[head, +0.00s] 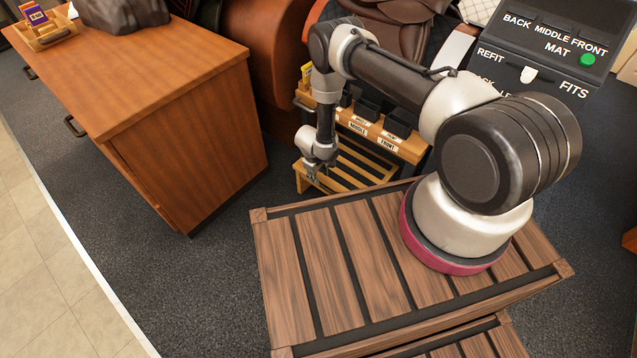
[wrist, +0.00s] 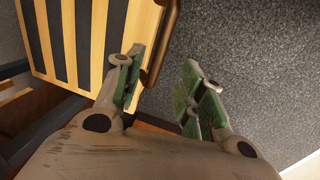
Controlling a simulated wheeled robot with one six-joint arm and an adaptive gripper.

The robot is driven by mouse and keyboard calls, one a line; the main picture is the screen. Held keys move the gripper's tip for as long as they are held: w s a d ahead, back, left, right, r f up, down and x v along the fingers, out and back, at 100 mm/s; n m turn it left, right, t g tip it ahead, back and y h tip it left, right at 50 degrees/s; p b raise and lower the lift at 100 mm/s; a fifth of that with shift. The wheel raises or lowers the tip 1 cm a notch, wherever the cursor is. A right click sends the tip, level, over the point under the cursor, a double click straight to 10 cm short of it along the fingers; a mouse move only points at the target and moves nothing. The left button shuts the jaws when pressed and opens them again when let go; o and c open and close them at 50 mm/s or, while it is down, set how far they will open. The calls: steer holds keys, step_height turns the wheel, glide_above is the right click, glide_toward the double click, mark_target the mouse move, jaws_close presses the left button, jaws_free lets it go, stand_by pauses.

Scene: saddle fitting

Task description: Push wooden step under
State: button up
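The wooden step (head: 365,163), light wood with dark strips, stands on the floor beneath the front of a labelled wooden rack (head: 408,148). Its slatted top also fills the upper left of the wrist view (wrist: 88,40). My gripper (head: 318,176) is at the step's near left side in the head view. In the wrist view, my gripper (wrist: 160,95) is open. A brown bar (wrist: 159,45) at the step's edge lies close beside the left finger, in the gap between the fingers. I cannot tell whether the finger touches it.
A wooden cabinet (head: 190,125) with a dark handle stands to the left. Grey carpet (head: 215,270) is clear between it and my base. A panel (head: 548,50) with a green button is at the upper right. A dark saddle (head: 395,30) is behind my arm.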

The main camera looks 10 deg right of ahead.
mark_target(321, 184)
steer(key=f, duration=0.2)
steer(key=d+f, duration=0.1)
steer(key=f, duration=0.4)
steer(key=shift+w+d+f, duration=0.1)
steer(key=shift+w+d, duration=0.05)
steer(key=shift+w, duration=0.25)
steer(key=shift+c, duration=0.3)
jaws_close()
